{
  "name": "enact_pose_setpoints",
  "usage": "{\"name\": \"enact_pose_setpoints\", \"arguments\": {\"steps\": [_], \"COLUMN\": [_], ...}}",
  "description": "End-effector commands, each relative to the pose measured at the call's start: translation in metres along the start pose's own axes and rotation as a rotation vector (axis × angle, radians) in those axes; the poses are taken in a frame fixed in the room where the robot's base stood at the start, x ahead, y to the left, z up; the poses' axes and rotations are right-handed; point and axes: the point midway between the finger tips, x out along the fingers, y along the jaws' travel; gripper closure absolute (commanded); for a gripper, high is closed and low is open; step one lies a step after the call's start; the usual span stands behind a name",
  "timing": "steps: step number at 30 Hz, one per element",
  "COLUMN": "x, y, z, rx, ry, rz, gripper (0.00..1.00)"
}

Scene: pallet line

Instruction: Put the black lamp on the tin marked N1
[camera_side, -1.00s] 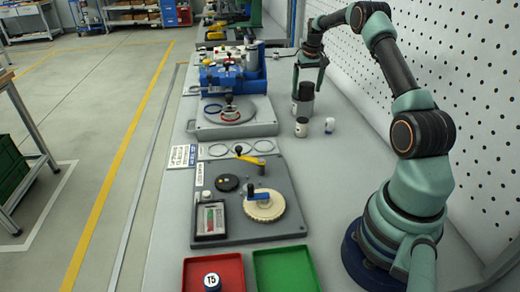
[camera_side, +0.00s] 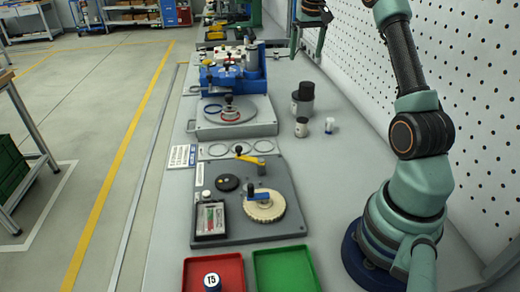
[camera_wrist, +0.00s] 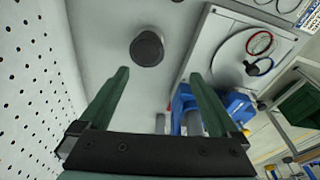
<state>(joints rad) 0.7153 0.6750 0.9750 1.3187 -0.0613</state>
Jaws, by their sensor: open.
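The black lamp (camera_side: 304,90) is a short dark cylinder. It appears to rest upright on a greyish tin (camera_side: 301,108) on the bench, right of the turntable plate. No mark on this tin can be read, so I cannot confirm N1. In the wrist view the round black top of the lamp (camera_wrist: 147,48) shows from above and hides the tin. My gripper (camera_side: 307,55) is open and empty, above and apart from the lamp. Its two green fingers (camera_wrist: 160,74) are spread wide in the wrist view.
The blue machine (camera_side: 228,78) is to the left. A tin marked T5 (camera_side: 212,282) sits in the red tray (camera_side: 232,264); the green tray (camera_side: 285,268) is empty. The pegboard wall (camera_side: 440,90) bounds the right.

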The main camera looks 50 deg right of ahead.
Motion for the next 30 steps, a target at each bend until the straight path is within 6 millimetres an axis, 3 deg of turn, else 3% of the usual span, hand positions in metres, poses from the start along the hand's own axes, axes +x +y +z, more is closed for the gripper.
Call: {"name": "enact_pose_setpoints", "arguments": {"steps": [6, 11, 15, 24, 30], "x": [-0.054, -0.082, -0.097, -0.093, -0.077], "y": [-0.084, -0.133, -0.165, -0.202, -0.207], "z": [0.044, 0.096, 0.148, 0.265, 0.313], "rx": [-0.144, -0.249, -0.338, -0.522, -0.598], "ry": [0.074, 0.129, 0.175, 0.267, 0.303], "rz": [-0.029, -0.059, -0.090, -0.172, -0.213], "gripper": [0.03, 0.03, 0.03, 0.03, 0.03]}}
